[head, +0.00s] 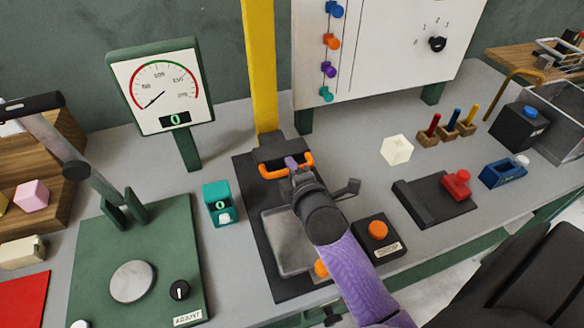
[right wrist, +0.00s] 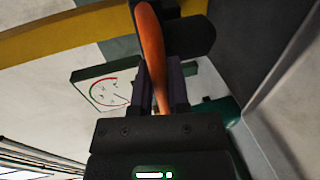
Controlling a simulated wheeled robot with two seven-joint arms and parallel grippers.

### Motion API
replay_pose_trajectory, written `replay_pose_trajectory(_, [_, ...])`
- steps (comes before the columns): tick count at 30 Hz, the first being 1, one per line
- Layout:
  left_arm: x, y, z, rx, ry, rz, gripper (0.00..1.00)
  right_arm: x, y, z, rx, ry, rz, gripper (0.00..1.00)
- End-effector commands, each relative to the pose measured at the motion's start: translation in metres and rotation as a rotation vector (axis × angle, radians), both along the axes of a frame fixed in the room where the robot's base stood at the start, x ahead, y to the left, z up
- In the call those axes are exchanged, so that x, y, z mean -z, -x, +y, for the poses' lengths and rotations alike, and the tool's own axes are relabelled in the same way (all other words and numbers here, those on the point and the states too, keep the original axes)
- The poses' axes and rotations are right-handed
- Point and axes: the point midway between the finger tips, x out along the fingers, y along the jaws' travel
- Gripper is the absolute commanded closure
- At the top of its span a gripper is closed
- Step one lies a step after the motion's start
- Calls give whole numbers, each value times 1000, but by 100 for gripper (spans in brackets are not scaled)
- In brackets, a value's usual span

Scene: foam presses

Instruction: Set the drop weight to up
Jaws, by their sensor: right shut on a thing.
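The drop weight (head: 268,152) is a dark block with an orange handle (head: 265,172), at the lower part of the yellow column (head: 261,70) in the head view. My right gripper (head: 291,164) is shut on the orange handle. In the right wrist view the orange handle (right wrist: 152,45) runs between the fingers of the right gripper (right wrist: 160,85). My right forearm and hand hide part of the dark base with its grey plate (head: 277,240) below the weight. The weight's exact height above the base is hard to tell. My left gripper is not in view.
A gauge (head: 160,88) stands left of the column, with a teal counter (head: 218,203) below it. A green press (head: 165,240) with a lever is at left. An orange button box (head: 377,235) sits close to my right forearm. A white panel (head: 380,45) stands behind.

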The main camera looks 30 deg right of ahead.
Motion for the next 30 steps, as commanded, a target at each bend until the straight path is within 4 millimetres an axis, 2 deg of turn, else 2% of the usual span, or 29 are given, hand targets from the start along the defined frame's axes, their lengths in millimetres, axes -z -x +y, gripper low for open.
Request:
replay_pose_trajectory(18, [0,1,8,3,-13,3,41,1,0,0,0,-1,3,100])
replay_pose_trajectory(30, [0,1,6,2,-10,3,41,1,0,0,0,-1,3,100])
